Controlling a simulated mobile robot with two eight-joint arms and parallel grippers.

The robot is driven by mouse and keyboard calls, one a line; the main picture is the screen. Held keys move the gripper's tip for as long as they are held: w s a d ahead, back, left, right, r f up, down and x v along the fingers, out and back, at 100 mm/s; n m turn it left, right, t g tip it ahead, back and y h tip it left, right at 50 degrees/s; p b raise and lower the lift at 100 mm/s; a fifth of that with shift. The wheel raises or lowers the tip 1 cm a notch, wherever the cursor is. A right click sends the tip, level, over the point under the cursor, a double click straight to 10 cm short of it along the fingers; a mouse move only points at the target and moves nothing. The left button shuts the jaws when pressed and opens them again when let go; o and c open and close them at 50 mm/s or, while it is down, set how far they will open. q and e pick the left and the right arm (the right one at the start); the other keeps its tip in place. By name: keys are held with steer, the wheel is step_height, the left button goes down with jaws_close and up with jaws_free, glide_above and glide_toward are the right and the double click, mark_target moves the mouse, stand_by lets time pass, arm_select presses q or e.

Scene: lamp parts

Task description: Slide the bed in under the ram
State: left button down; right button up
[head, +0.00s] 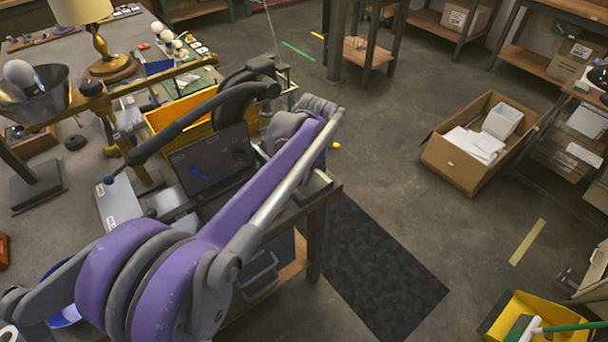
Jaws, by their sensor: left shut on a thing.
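A dark flat plate (212,158) with a blue piece on it lies at the table's right end; it looks like the bed. A dark press-like frame (243,88) stands behind it, with a long grey lever (190,122) reaching down to the left above the plate. I cannot make out the ram. My left gripper (262,152) is at the plate's right edge, largely hidden by my purple arm. It is shut, apparently on the bed's edge; the contact is hidden. My right gripper is not in view.
A brass lamp (103,58) and a lamp head with a bulb (34,85) stand on the left of the table. A yellow bin (182,108) is behind the plate. An open cardboard box (465,165) and a dark mat (375,265) lie on the floor to the right.

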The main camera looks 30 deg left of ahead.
arm_select(q)
steer(key=a, duration=0.1)
steer(key=w+a, duration=0.1)
steer(key=a, duration=0.2)
steer(key=shift+w, duration=0.35)
steer(key=shift+d+r, duration=0.1)
steer(key=c, duration=1.2)
jaws_free()
steer(key=o, duration=0.3)
steer(key=shift+o, duration=0.2)
step_height(320, 180, up, 10)
steer(key=d+p, duration=0.1)
steer(key=shift+s+d+r, duration=0.25)
steer(key=shift+s+d, duration=0.05)
steer(key=shift+s, duration=0.1)
